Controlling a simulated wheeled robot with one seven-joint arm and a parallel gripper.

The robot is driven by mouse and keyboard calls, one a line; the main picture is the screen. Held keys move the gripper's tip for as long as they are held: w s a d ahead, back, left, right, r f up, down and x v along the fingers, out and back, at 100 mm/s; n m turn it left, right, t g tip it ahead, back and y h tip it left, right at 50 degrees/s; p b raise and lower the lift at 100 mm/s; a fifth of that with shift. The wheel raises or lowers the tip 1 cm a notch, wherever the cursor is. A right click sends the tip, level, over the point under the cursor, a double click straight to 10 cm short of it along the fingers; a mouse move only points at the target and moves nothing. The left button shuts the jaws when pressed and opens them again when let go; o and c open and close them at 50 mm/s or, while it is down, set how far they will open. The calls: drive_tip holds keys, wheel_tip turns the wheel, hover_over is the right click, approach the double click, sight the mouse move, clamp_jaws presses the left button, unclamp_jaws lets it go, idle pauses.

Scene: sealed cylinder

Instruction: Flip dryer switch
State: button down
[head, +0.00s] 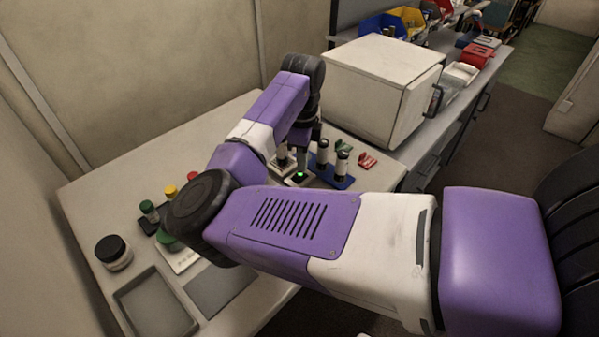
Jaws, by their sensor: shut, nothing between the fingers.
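A small green light (300,175) glows on a dark patch of a low pale unit (291,180) on the bench; it may be the dryer switch, but it is too small to tell its position. My gripper (302,164) points down just above and behind this light, shut and empty. I cannot tell whether the fingertips touch the unit. A black-capped vial (282,155) stands left of my gripper, partly hidden by my arm. A blue rack (340,183) to the right holds black-capped vials (342,163).
A large white cabinet (375,85) stands behind right. Red (367,160) and green clips (344,145) lie near the rack. At left are a black-lidded jar (113,252), colour-capped vials (150,211) and a grey tray (156,308). My arm covers the bench's middle front.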

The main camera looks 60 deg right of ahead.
sight(302, 173)
wheel_tip(302, 173, up, 6)
drive_tip(key=p, duration=0.4)
drive_tip(key=shift+f, duration=0.2)
idle(0.5)
